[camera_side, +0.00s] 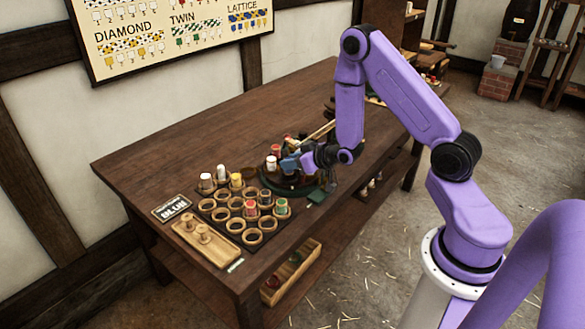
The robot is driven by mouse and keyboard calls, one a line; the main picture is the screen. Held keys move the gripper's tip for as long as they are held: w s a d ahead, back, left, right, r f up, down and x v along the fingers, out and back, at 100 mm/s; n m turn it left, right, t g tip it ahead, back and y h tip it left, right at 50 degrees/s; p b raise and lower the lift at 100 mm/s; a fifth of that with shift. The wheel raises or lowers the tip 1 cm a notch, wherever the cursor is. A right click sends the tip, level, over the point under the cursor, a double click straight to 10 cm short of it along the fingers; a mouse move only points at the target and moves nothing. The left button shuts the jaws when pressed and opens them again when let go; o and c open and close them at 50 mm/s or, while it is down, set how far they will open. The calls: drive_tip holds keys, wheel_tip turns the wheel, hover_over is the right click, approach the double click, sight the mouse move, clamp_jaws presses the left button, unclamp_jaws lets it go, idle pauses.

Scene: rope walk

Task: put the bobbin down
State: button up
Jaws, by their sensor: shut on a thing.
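My gripper (295,163) is above the near edge of a round dark stand on the table, its fingers pointing left. It is shut on a bobbin, which is small and partly hidden here; a blue patch (289,165) shows at the fingertips, but I cannot tell whether it is bobbin or finger. To the left lies a dark rack (216,225) with rows of wooden rings. Several rings look empty. White (206,181), yellow (237,181), red (265,197) and green (282,207) bobbins stand in the rack. A sign reading "BLUE" (176,207) lies beside it.
The round stand (297,190) bears a white bobbin (271,163) and a red one (276,150), close to my gripper. A wooden tray with pegs (216,254) lies at the table's front left. The table's back left (170,150) is clear. An open box (300,270) sits below.

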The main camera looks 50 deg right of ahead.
drive_tip(key=shift+f, duration=1.2)
drive_tip(key=shift+f, duration=0.15)
drive_tip(key=o, duration=1)
drive_tip(key=shift+o, duration=0.2)
